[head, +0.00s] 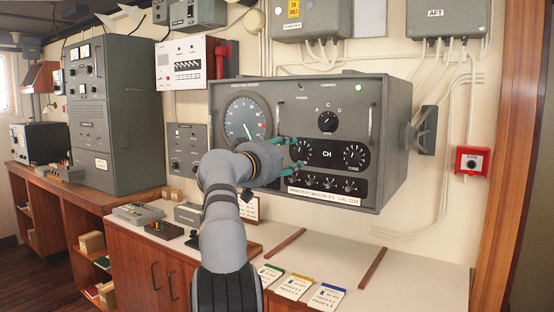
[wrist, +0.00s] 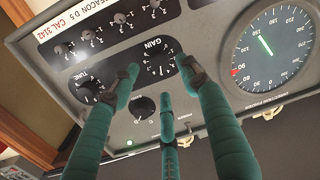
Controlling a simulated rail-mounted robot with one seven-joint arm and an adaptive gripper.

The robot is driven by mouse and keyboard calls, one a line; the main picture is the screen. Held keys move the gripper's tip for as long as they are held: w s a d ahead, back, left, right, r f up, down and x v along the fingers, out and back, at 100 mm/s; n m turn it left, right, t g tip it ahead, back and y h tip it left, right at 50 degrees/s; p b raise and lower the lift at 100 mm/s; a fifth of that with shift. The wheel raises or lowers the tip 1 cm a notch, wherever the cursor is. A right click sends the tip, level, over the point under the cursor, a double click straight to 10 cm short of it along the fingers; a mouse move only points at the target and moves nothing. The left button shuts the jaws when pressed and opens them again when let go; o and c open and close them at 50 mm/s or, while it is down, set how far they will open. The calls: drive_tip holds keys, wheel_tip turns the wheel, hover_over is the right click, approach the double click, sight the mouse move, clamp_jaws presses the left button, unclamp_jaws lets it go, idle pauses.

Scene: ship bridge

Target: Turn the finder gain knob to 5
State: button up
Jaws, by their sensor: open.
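The grey direction finder unit (head: 290,95) is on the wall ahead. Its gain knob (head: 301,151) is a small black dial with white marks, left of the CH label. In the wrist view the gain knob (wrist: 159,62) shows upside down under the word GAIN. My gripper (head: 294,153) is open in front of it, with teal fingers above and below the knob in the head view. In the wrist view my gripper (wrist: 158,68) has fingertips on either side of the dial and a third finger below. I cannot tell whether they touch the knob. Its setting is too small to read.
The tune knob (head: 355,155) and the A-C-D selector knob (head: 327,121) are close by. A row of small knobs (head: 325,183) lies below. The round bearing dial (head: 247,120) is at the left. A counter (head: 400,285) with cards stands below.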

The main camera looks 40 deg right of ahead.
sight(299, 152)
drive_tip(key=v, duration=0.6)
drive_tip(key=shift+s+a, duration=0.15)
drive_tip(key=shift+a, duration=0.2)
drive_tip(key=shift+d, duration=0.1)
drive_tip(key=x, duration=1.2)
